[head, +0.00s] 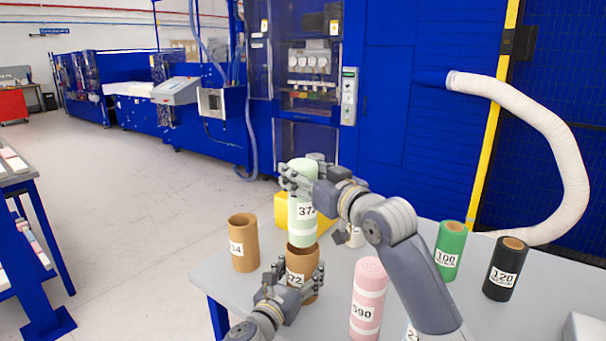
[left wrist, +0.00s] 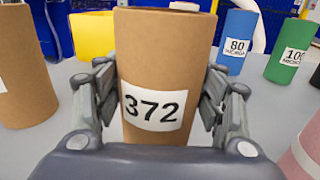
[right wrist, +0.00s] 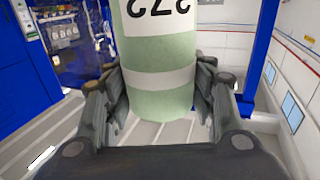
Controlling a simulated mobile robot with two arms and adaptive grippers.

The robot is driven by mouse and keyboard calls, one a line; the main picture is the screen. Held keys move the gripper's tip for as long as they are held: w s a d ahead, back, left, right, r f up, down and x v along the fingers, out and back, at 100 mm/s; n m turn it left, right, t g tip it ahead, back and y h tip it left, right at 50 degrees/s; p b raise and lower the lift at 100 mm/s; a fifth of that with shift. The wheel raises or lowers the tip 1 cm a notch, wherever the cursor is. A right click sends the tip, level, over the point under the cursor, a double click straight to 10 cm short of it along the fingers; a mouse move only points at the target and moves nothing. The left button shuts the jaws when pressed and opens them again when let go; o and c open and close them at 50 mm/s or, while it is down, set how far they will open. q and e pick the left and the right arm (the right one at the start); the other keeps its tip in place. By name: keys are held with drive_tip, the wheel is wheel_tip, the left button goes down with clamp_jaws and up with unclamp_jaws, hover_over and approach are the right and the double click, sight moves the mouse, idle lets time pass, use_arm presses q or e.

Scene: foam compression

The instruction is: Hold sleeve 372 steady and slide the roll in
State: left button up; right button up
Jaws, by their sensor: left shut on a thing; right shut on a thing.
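Sleeve 372 (head: 299,262) is a brown cardboard tube standing upright on the grey table; its label shows clearly in the left wrist view (left wrist: 150,65). My left gripper (head: 293,284) is shut around it low down. The pale green roll with white bands (head: 302,231) hangs upright in my right gripper (head: 308,176), which is shut on its upper part. The roll's label, upside down in the right wrist view (right wrist: 160,50), reads 372. In the head view its lower end overlaps the sleeve's mouth; I cannot tell whether it is inside.
Another brown sleeve (head: 243,252) stands to the left, near the table edge. A yellow bin (head: 285,207) is behind. A pink roll (head: 369,280), a green roll 100 (head: 449,245) and a black roll 120 (head: 502,270) stand to the right. A blue roll 80 shows in the left wrist view (left wrist: 236,35).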

sight(311, 215)
use_arm(q)
drive_tip(key=shift+f, duration=0.1)
use_arm(e)
drive_tip(key=shift+f, duration=0.1)
drive_tip(key=shift+f, duration=1.85)
drive_tip(key=shift+f, duration=0.25)
drive_tip(key=shift+f, duration=0.65)
drive_tip(key=shift+f, duration=0.2)
drive_tip(key=shift+f, duration=0.9)
drive_tip(key=shift+f, duration=0.15)
